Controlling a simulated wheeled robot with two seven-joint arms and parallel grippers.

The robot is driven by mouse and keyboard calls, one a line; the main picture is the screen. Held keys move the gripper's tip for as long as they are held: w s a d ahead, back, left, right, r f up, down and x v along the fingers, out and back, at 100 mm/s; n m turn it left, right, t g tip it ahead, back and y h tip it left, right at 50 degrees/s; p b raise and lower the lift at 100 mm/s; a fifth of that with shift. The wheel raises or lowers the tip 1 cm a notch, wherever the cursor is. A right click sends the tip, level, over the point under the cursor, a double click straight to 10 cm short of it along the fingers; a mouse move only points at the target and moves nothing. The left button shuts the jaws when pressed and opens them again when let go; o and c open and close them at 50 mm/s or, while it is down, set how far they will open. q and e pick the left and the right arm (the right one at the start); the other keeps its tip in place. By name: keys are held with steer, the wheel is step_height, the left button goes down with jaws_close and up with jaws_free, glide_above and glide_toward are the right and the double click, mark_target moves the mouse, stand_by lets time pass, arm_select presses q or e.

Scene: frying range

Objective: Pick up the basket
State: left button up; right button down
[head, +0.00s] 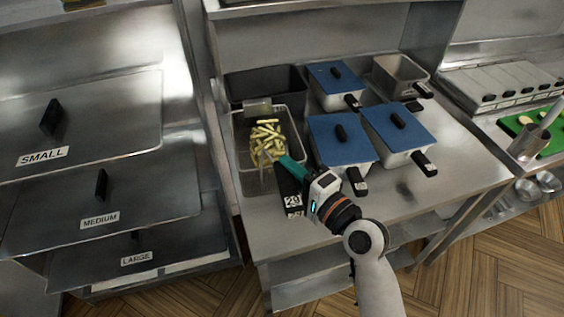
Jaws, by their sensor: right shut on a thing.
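The basket (246,181) is a grey metal one with pale cut fries (266,140) in it. It is at the left end of the steel counter, with its black handle (291,196) toward the front. My right gripper (290,166) has teal fingertips and is shut on the basket at its front right side, near the handle. The gripper hides part of that corner. Whether the basket is lifted off the counter cannot be told. My left gripper is not in view.
Several metal containers with black handles stand close right of the basket, three with blue lids (340,140). A dark empty bin (265,80) is behind it. The counter's front right (440,185) is clear.

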steer(key=shift+r, duration=1.8)
steer(key=s+d+p, duration=0.2)
steer(key=s, duration=0.6)
steer(key=s+d+p, duration=0.2)
steer(key=s+d, duration=0.1)
steer(key=s, duration=0.6)
steer(key=shift+d, duration=0.3)
